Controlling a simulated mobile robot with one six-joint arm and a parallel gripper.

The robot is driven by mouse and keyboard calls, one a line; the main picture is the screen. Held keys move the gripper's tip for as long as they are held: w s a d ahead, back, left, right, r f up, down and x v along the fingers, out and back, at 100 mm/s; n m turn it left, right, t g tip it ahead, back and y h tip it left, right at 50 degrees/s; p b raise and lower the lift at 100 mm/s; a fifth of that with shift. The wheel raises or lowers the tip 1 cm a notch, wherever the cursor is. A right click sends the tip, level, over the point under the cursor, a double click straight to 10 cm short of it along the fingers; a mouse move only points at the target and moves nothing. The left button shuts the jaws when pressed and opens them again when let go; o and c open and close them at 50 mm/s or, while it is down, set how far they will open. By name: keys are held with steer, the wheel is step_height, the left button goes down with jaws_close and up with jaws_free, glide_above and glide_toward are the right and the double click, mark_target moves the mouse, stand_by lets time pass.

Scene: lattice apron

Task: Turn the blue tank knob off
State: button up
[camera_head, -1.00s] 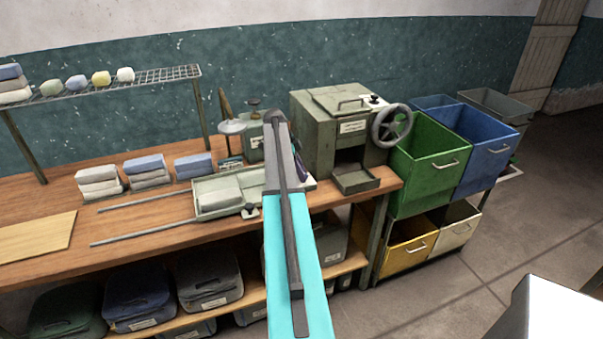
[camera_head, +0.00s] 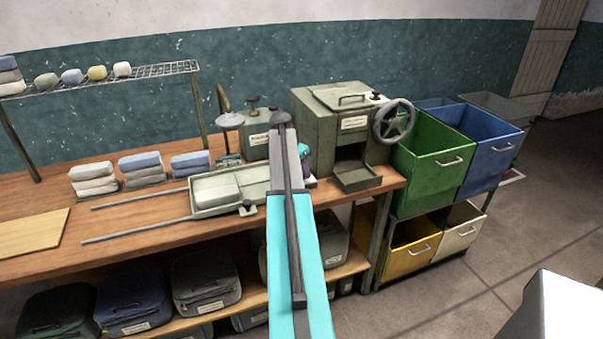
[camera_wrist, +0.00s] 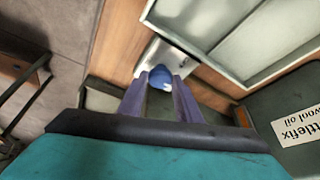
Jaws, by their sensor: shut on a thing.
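The blue knob (camera_wrist: 160,75) shows in the wrist view, between the two purple fingers of my gripper (camera_wrist: 160,88), which is shut on it. A pale plate (camera_wrist: 168,58) with small dark marks lies just behind the knob. In the head view, my arm hides the knob, and only a bit of my gripper (camera_head: 303,152) shows beside the arm's end. A grey-green tank (camera_head: 257,137) with dark knobs on top stands partly behind my arm. I cannot read the knob's setting.
A grey-green tray (camera_head: 224,192) on rails lies left of my arm. A press-like box (camera_head: 345,120) with a handwheel (camera_head: 393,121) stands to the right. A green bin (camera_head: 430,160) and a blue bin (camera_head: 488,150) stand beyond the bench's right end.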

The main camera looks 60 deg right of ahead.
steer(key=n+t, duration=0.1)
steer(key=n, duration=0.1)
steer(key=n+b, duration=0.1)
steer(key=n, duration=0.1)
steer(key=shift+s+f+n+t, duration=0.1)
steer(key=shift+s+n+t, duration=0.2)
steer(key=shift+s+t, duration=0.1)
steer(key=shift+s+n+t+y, duration=0.1)
steer(key=shift+n+t+y, duration=0.4)
steer(key=shift+n, duration=1.5)
steer(key=o, duration=1)
steer(key=shift+t, duration=0.3)
steer(key=shift+r, duration=0.2)
steer(key=shift+a+r+h+b, duration=0.3)
steer(key=shift+r+b, duration=0.1)
steer(key=shift+r, duration=0.3)
steer(key=b+v, duration=0.2)
steer(key=v, duration=1)
steer(key=shift+s+d, duration=0.15)
